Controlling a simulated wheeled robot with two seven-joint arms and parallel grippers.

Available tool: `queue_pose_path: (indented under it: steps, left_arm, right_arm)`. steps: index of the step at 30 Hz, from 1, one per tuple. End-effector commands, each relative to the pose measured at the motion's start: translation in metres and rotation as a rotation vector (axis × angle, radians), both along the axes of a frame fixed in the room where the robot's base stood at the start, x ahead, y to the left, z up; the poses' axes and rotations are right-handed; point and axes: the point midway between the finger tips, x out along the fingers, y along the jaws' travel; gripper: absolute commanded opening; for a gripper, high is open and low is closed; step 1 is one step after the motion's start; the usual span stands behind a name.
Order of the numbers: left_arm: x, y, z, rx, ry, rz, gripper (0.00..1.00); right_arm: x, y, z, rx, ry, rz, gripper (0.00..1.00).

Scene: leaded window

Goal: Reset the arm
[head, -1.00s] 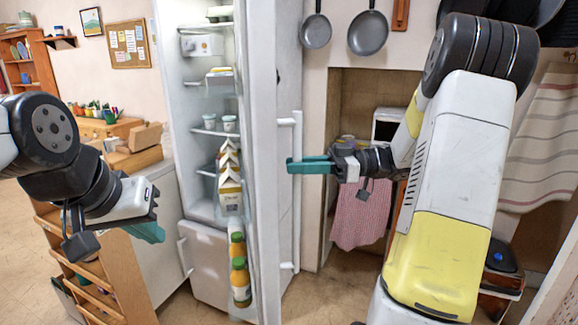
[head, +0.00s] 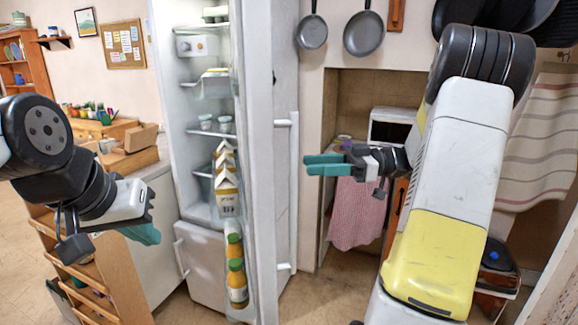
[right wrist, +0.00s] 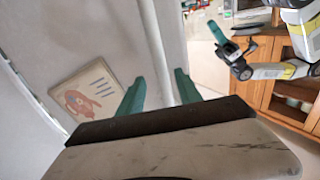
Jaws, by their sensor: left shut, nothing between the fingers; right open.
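My right gripper (head: 322,165) is in the middle of the head view, just right of the fridge door handle (head: 294,195) and apart from it. Its two teal fingers also show in the right wrist view (right wrist: 158,95), spread apart with nothing between them; the white handle bar (right wrist: 152,45) shows beyond them. My left gripper (head: 148,233) is at the lower left of the head view, pointing down and right, with its fingers shut and empty. The fridge door (head: 285,100) stands open, edge toward me.
Inside the fridge are cartons (head: 226,180), juice bottles (head: 236,272) and small cups on shelves. A wooden rack (head: 110,275) stands below my left arm. A checked cloth (head: 357,213) hangs right of the door; pans (head: 364,34) hang above. Floor shows between door and cloth.

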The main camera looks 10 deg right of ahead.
Motion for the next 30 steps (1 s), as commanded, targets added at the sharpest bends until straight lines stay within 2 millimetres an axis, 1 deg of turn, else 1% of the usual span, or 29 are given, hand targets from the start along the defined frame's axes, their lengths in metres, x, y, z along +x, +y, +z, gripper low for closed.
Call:
queue_pose_path:
  steps: [1,6,16,18,20,23,25,27,29,30]
  left_arm:
    - [0.0,0.0,0.0,0.0,0.0,0.0,0.0]
    - [0.0,0.0,0.0,0.0,0.0,0.0,0.0]
    - [0.0,0.0,0.0,0.0,0.0,0.0,0.0]
    - [0.0,0.0,0.0,0.0,0.0,0.0,0.0]
    - [0.0,0.0,0.0,0.0,0.0,0.0,0.0]
    - [0.0,0.0,0.0,0.0,0.0,0.0,0.0]
    - [0.0,0.0,0.0,0.0,0.0,0.0,0.0]
    - [0.0,0.0,0.0,0.0,0.0,0.0,0.0]
    - [0.0,0.0,0.0,0.0,0.0,0.0,0.0]
    - [0.0,0.0,0.0,0.0,0.0,0.0,0.0]
  right_arm:
    - [0.0,-0.008,0.0,0.0,-0.001,-0.003,0.41]
    - [-0.002,-0.023,0.0,-0.001,-0.001,-0.001,0.41]
    - [-0.002,-0.025,0.0,-0.001,-0.002,-0.002,0.41]
    - [0.003,-0.022,0.003,-0.011,-0.018,-0.023,0.41]
    - [0.014,-0.015,0.008,-0.031,-0.052,-0.07,0.41]
    - [0.047,0.0,0.026,-0.09,-0.147,-0.228,0.41]
    - [0.077,0.008,0.047,-0.14,-0.221,-0.387,0.41]
    - [0.103,0.01,0.07,-0.189,-0.282,-0.564,0.41]
    - [0.119,0.006,0.089,-0.227,-0.31,-0.714,0.41]
    - [0.125,0.0,0.1,-0.25,-0.315,-0.813,0.41]
